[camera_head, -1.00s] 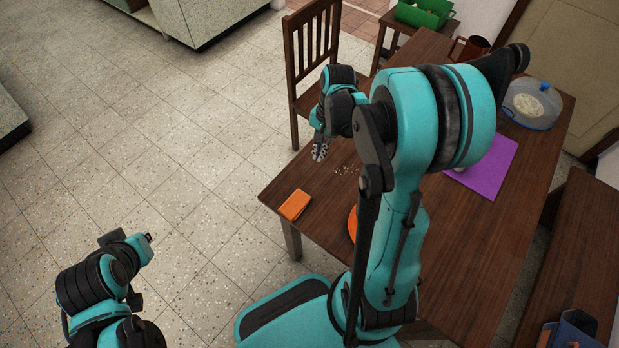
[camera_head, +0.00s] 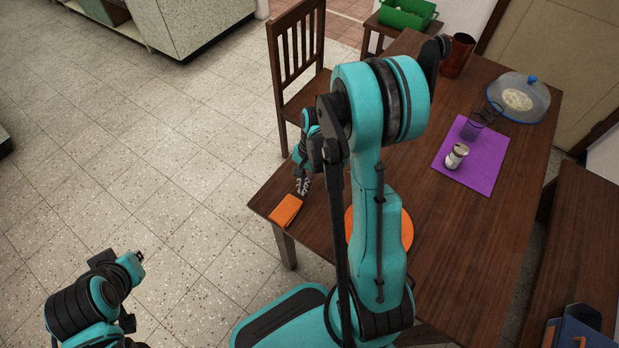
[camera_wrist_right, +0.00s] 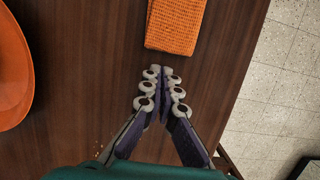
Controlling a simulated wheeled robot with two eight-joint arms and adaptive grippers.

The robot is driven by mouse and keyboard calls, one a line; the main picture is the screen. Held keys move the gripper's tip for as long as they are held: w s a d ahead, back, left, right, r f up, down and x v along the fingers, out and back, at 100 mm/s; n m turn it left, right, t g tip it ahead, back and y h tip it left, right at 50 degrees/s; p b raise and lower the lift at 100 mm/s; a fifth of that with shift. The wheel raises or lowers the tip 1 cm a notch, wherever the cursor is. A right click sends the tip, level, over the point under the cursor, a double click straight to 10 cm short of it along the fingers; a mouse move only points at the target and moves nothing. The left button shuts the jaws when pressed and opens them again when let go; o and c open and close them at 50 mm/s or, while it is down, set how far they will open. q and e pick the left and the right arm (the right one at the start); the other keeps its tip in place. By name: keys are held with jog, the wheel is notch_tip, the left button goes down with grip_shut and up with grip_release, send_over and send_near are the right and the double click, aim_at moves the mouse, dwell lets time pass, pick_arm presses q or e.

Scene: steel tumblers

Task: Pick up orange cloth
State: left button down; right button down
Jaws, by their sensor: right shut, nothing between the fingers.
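The orange cloth (camera_head: 285,210) lies folded flat on the table's (camera_head: 330,232) near left corner. In the right wrist view the cloth (camera_wrist_right: 175,25) shows a woven texture, just beyond my fingertips. My right gripper (camera_head: 303,187) is beside the cloth at its upper right in the head view. In the wrist view its fingers (camera_wrist_right: 163,72) are shut with nothing between them, a small gap short of the cloth's near edge. My left gripper (camera_head: 138,257) is away from the table over the floor at lower left, too small to tell open or shut.
An orange plate (camera_head: 404,230) lies partly hidden behind my right arm; it also shows in the wrist view (camera_wrist_right: 14,75). A purple mat (camera_head: 485,178) holds a shaker (camera_head: 456,157) and a clear glass (camera_head: 473,128). A chair (camera_head: 290,85) stands at the table's far left side.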

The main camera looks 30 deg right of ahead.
aim_at(295, 199)
jog(key=shift+s+a, duration=0.2)
jog(key=shift+a, duration=0.35)
jog(key=shift+s+a+b, duration=0.15)
jog(key=shift+s+a, duration=0.15)
jog(key=shift+a, duration=0.45)
jog(key=shift+s+a+b, duration=0.15)
jog(key=shift+s+a, duration=0.15)
jog(key=shift+a, duration=0.4)
jog(key=shift+d, duration=0.1)
jog(key=shift+w+d, duration=0.1)
